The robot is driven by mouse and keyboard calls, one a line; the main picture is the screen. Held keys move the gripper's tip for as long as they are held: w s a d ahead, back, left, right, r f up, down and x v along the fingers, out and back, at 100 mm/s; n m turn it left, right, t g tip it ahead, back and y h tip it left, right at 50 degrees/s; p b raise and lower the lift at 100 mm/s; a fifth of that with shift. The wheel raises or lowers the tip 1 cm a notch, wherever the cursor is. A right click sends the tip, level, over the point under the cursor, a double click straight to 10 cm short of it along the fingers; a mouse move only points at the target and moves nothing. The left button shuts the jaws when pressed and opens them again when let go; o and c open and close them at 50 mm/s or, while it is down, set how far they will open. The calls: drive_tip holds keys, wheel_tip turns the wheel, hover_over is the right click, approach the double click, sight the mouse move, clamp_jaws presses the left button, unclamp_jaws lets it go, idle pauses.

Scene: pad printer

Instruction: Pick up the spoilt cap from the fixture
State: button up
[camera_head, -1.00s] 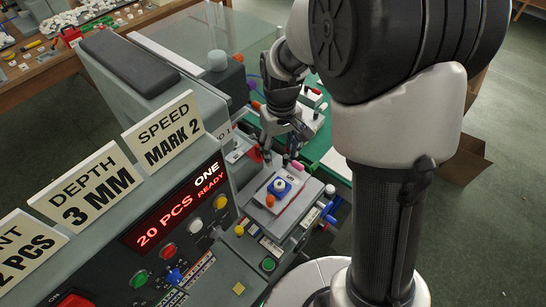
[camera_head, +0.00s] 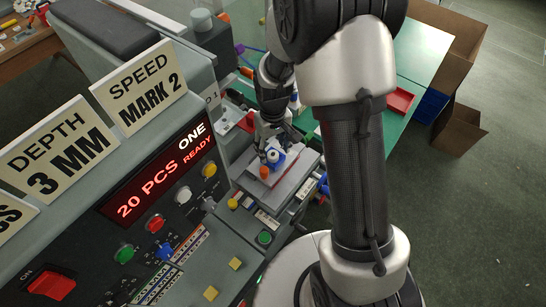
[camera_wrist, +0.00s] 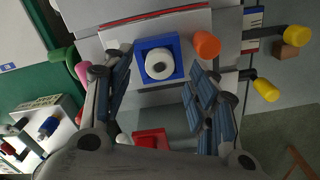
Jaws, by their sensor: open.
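In the wrist view my gripper (camera_wrist: 158,72) is open, with one dark, blue-padded finger on each side of the fixture. Nothing is between the fingers except the view of the cap. I cannot tell the exact height left between fingertips and cap. Any print on the cap is too small to read.
An orange knob (camera_wrist: 206,44) stands close beside the fixture, near one finger. A pink knob (camera_wrist: 82,71) and a yellow knob (camera_wrist: 266,90) flank it farther out. The printer's panel (camera_head: 165,205) rises on the left in the head view. A red tray (camera_head: 400,101) lies on the green table.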

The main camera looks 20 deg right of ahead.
sight(273, 156)
wheel_tip(273, 156, down, 3)
drive_tip(key=shift+r, duration=0.2)
drive_tip(key=shift+c, duration=0.4)
drive_tip(key=c, duration=0.7)
